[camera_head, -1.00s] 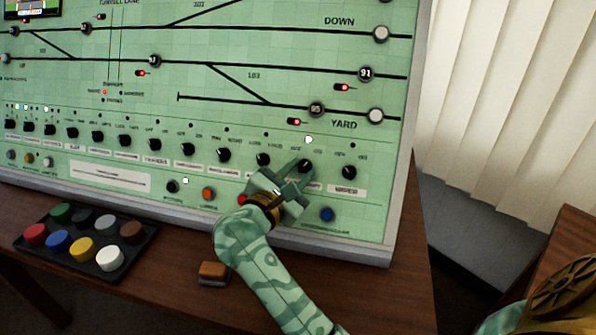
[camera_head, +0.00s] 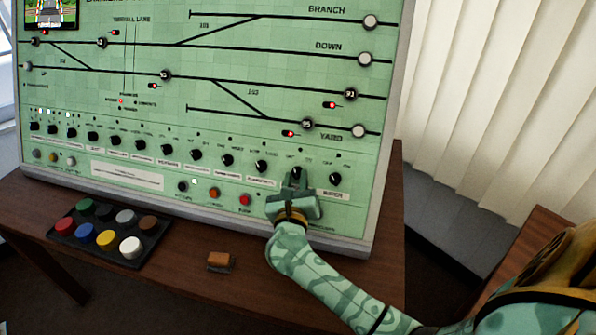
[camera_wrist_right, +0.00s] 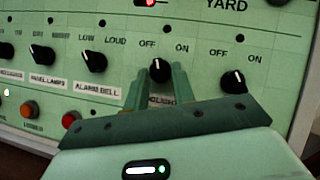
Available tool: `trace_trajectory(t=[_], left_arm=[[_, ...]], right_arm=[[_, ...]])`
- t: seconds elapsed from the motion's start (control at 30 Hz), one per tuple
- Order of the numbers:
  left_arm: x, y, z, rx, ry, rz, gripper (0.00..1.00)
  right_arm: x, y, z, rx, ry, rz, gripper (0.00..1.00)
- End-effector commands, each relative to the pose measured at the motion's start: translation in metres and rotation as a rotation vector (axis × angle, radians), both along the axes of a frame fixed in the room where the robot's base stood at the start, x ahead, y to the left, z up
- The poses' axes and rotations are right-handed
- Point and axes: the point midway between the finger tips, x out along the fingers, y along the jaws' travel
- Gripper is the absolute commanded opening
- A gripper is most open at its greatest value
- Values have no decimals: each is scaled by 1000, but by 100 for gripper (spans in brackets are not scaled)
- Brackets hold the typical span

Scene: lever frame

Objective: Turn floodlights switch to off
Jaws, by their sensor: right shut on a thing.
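The floodlights switch (camera_wrist_right: 160,69) is a black rotary knob on the green panel, with OFF printed at upper left and ON at upper right. Its white mark points up, slightly toward OFF. Its label is partly hidden by my fingers; only its last letters show. It also shows in the head view (camera_head: 297,172). My right gripper (camera_head: 296,182) is shut on the knob, with one finger on each side in the wrist view (camera_wrist_right: 158,88). My left gripper is not in view.
A similar knob (camera_wrist_right: 233,81) sits close to the right, and the alarm bell knob (camera_wrist_right: 95,62) to the left. On the desk are a tray of coloured buttons (camera_head: 68,237) and a small orange-brown block (camera_head: 221,261).

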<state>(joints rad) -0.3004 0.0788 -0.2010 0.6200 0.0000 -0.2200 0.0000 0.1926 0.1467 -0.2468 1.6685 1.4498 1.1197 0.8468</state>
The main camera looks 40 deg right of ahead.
Motion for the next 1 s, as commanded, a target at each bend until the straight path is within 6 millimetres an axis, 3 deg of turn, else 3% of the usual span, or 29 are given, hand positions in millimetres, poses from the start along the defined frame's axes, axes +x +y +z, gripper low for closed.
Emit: trace_trajectory(t=[0.03,0.1,0.4,1.0], left_arm=[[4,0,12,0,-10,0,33],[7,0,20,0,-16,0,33],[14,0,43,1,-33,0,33],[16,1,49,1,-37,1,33]], right_arm=[[-1,-1,10,-23,19,16,3],[-1,-2,9,-51,53,39,3],[-1,-3,7,-133,155,109,2],[-1,-4,4,-164,190,133,2]])
